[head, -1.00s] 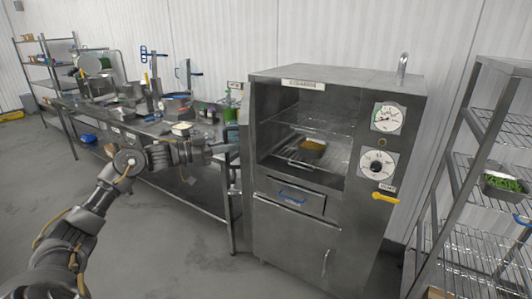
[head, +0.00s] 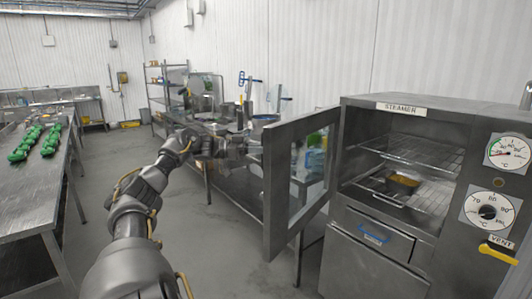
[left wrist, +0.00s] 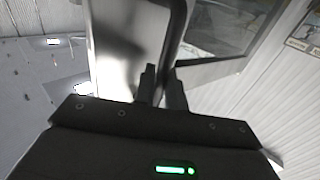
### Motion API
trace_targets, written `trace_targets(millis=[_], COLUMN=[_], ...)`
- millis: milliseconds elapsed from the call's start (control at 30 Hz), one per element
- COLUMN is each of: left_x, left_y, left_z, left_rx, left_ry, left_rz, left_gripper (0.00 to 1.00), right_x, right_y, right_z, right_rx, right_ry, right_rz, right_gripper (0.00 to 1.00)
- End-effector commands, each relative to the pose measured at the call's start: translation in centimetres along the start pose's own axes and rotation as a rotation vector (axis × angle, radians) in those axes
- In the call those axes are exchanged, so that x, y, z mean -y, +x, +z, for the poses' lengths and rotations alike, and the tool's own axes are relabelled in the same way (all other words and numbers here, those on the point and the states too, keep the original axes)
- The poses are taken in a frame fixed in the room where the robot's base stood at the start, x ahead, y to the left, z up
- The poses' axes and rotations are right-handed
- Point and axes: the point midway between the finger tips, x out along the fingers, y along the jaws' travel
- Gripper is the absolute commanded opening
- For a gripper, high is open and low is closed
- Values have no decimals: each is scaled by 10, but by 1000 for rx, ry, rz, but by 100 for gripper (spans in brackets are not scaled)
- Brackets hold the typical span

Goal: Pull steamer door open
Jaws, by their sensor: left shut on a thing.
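The steamer (head: 362,250) stands at the right of the head view. Its windowed steel door (head: 275,195) is swung open to the left, with its free edge towards me, and the chamber is exposed. A metal pan with orange food (head: 403,181) sits on a wire rack inside. My left gripper (head: 250,149) is at the door's free edge, mostly blurred and partly hidden behind it. In the left wrist view its two fingers (left wrist: 162,88) are shut on the door handle (left wrist: 176,40), a steel bar beside the window. My right gripper is out of view.
A work table (head: 30,215) with green items (head: 45,143) runs along the left. A steel counter with equipment stands behind my left arm and the door. The floor (head: 200,255) between table and steamer is clear. A yellow vent handle (head: 497,254) sticks out at the right.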

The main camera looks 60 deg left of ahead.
Motion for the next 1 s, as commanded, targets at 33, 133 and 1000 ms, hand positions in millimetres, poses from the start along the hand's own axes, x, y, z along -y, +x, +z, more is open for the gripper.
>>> trace_targets(millis=[33, 133, 1000], left_x=[0, 0, 2], left_y=[0, 0, -52], left_z=[0, 0, 7], left_rx=[-1, -1, 3], left_ry=[1, 1, -1], left_rz=[-1, 0, -5], left_gripper=[0, 0, 30], right_x=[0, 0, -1], right_y=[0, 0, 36], right_z=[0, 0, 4], right_rx=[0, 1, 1], right_ry=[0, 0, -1], right_rz=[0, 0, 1], right_gripper=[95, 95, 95])
